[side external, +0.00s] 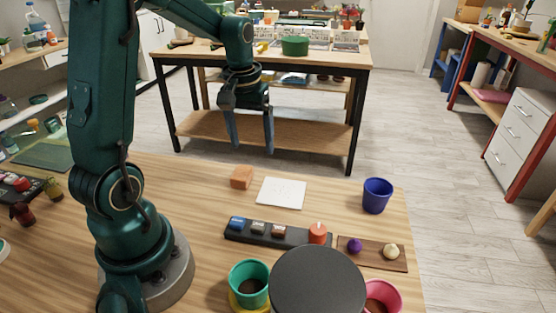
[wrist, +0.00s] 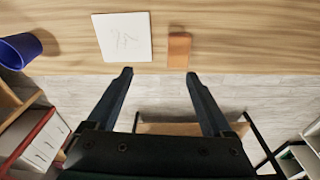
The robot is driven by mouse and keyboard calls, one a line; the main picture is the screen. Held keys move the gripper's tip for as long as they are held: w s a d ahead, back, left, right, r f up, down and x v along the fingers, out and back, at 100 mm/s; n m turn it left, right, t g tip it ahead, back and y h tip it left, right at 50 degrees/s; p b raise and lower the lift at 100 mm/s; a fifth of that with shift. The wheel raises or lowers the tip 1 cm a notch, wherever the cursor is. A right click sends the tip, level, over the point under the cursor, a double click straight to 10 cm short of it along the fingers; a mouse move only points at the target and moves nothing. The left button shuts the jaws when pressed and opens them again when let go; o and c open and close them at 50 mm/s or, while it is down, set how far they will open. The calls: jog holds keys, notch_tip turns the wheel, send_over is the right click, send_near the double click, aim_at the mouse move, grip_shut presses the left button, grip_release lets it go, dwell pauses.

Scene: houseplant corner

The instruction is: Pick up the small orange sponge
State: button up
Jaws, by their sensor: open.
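The small orange sponge (side external: 242,177) lies on the wooden table, left of a white square sheet (side external: 281,193) in the side view. In the wrist view the sponge (wrist: 179,50) is near the table's edge, just right of the white sheet (wrist: 123,37). My gripper (side external: 253,146) hangs with its fingers pointing down, above and beyond the sponge in the side view. In the wrist view my gripper (wrist: 158,74) is open, its two fingertips wide apart with nothing between them. The sponge is apart from both fingers.
A blue-purple pot (side external: 377,195) stands right of the sheet. A black tray with small blocks (side external: 265,233), a brown board (side external: 389,262), a green pot (side external: 249,282) and a dark round disc (side external: 318,283) are nearer the camera. Table around the sponge is clear.

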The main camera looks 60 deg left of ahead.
aim_at(242, 171)
jog(key=shift+n+g+h, duration=0.3)
jog(key=shift+n+g, duration=0.2)
jog(key=shift+n, duration=0.1)
jog(key=f, duration=0.1)
jog(key=s+a+f, duration=0.1)
jog(key=a+f, duration=0.1)
jog(key=shift+s+a+f, duration=0.25)
jog(key=shift+s+f, duration=0.05)
jog(key=shift+s, duration=0.05)
jog(key=shift+f, duration=2.45)
grip_shut()
